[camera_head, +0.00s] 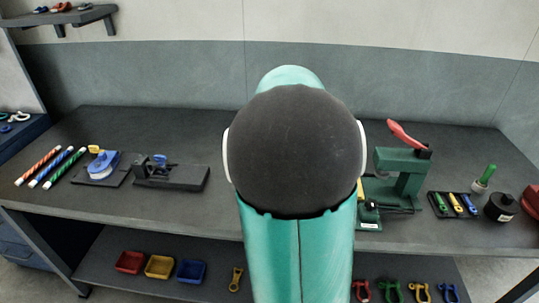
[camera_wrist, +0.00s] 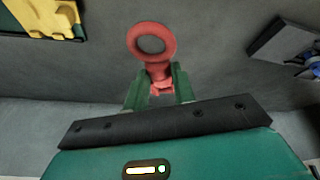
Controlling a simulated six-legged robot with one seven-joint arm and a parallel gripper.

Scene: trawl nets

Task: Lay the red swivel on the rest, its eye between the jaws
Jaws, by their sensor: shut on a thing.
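The red swivel (camera_wrist: 152,58) shows in the wrist view, its round eye pointing away from my gripper. My gripper (camera_wrist: 158,88) is shut on the swivel's narrow end between two green fingers. The swivel and gripper are hidden behind my arm in the head view. A green press (camera_head: 403,172) with a raised red lever stands on the bench right of my arm, its left part partly covered. A black block (camera_head: 172,177) with a blue piece on top stands left of my arm. I cannot tell which fixture holds the rest and jaws.
Striped rods (camera_head: 50,167) and a blue-and-yellow device (camera_head: 101,165) are at the bench's left. A tool tray (camera_head: 455,205), a green-handled item (camera_head: 484,178) and a black canister (camera_head: 501,207) are at the right. Coloured bins (camera_head: 159,266) sit on the shelf below.

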